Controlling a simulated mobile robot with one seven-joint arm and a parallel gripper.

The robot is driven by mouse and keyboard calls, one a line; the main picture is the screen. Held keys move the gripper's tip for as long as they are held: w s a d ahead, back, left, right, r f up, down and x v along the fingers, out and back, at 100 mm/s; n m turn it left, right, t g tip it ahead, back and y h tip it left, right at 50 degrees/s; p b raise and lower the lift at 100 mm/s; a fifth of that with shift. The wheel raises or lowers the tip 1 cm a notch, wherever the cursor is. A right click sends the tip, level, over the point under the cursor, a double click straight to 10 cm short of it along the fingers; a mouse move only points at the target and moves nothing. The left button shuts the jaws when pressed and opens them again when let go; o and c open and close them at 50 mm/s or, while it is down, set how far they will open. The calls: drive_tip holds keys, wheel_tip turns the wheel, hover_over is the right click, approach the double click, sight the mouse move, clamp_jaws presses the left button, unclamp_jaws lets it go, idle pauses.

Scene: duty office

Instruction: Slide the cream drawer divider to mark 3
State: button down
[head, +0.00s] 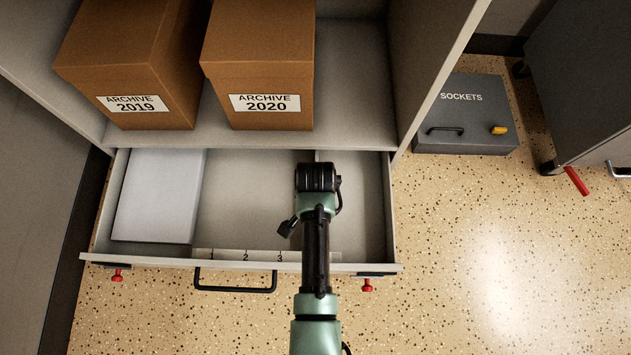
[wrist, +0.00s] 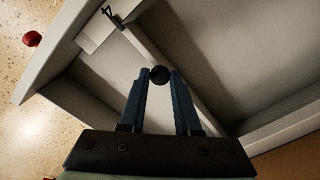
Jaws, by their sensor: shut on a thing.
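The cream drawer divider (wrist: 185,98) runs diagonally across the wrist view. A dark round knob (wrist: 160,76) on it sits between my gripper's blue fingertips (wrist: 160,84), which are shut on it. In the head view my arm hides my gripper and most of the divider; only a sliver shows at the drawer's back. The divider stands right of mark 3 (head: 279,256) on the pale strip (head: 228,255) along the open drawer's (head: 240,200) front. Marks 1 and 2 are to its left; the strip behind my arm is hidden. In the wrist view a dark mark (wrist: 113,16) shows beside the divider's far end.
A flat light-grey block (head: 158,195) fills the drawer's left part; the floor between it and the divider is clear. Archive boxes (head: 257,65) stand on the shelf above. The drawer front has a dark handle (head: 235,288) and red knobs (head: 117,276). A SOCKETS case (head: 465,115) lies right.

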idle(0.6)
drive_tip(key=a+p, duration=0.2)
drive_tip(key=a, duration=0.6)
drive_tip(key=shift+p, duration=0.35)
drive_tip(key=shift+a, duration=0.1)
drive_tip(key=c, duration=0.6)
unclamp_jaws()
wheel_tip(320, 180, up, 13)
drive_tip(key=p, duration=0.9)
